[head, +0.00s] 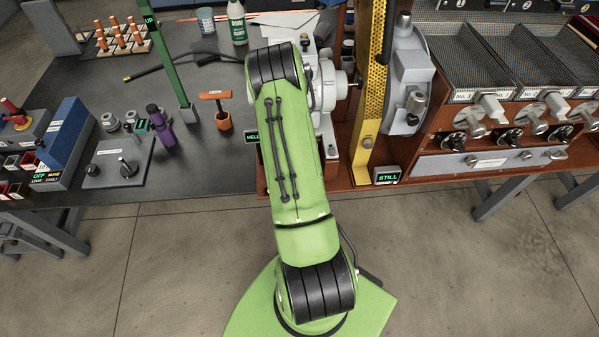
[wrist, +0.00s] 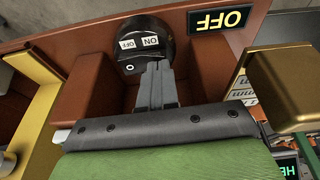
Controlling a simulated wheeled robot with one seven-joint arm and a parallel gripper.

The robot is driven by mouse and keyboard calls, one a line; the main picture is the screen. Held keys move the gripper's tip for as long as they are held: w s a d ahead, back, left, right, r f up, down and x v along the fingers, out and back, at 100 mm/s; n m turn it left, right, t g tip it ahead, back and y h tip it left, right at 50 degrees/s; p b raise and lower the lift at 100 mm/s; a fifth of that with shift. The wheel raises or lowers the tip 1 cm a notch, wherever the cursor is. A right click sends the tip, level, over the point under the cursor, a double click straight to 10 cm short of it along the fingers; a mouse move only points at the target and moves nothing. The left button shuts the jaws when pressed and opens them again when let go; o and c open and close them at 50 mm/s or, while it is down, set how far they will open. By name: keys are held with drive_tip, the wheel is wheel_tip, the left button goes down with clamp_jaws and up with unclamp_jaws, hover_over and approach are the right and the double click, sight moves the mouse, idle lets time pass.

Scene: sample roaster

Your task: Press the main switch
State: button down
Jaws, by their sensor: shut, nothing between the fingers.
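The main switch (wrist: 141,42) is a round black housing with a rocker marked ON and OFF, at the top middle of the wrist view. It sits in a recess between reddish-brown walls. A lit sign reading OFF (wrist: 222,18) stands beside it on the right, upside down in this view. My gripper (wrist: 158,66) is shut and empty, with its grey fingertips just below the rocker in the picture. I cannot tell whether they touch it. In the head view my green arm hides the gripper and the switch.
A yellow post (head: 372,90) and a STILL sign (head: 387,175) stand right of my arm in the head view. A brass-coloured block (wrist: 292,85) is close on the right in the wrist view. An orange-handled tool (head: 215,98) stands on the left table.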

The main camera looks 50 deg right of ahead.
drive_tip(key=shift+w+a+f+b, duration=0.25)
drive_tip(key=shift+f+b, duration=0.2)
drive_tip(key=shift+f, duration=0.1)
drive_tip(key=shift+s+r+p, duration=0.1)
drive_tip(key=shift+r+p, duration=0.15)
drive_tip(key=shift+p, duration=0.05)
drive_tip(key=shift+s+d+r, duration=0.25)
drive_tip(key=shift+s+d, duration=0.2)
drive_tip(key=shift+d, duration=0.05)
drive_tip(key=shift+r, duration=0.2)
drive_tip(key=r+p, duration=0.2)
drive_tip(key=r, duration=0.1)
drive_tip(key=shift+w+a, duration=0.1)
drive_tip(key=shift+w, duration=0.25)
drive_tip(key=a+r+p, duration=0.2)
drive_tip(key=a+r, duration=0.2)
drive_tip(key=r, duration=0.5)
drive_tip(key=shift+w+a+r, duration=0.2)
drive_tip(key=shift+a+r, duration=0.05)
drive_tip(key=shift+a, duration=0.05)
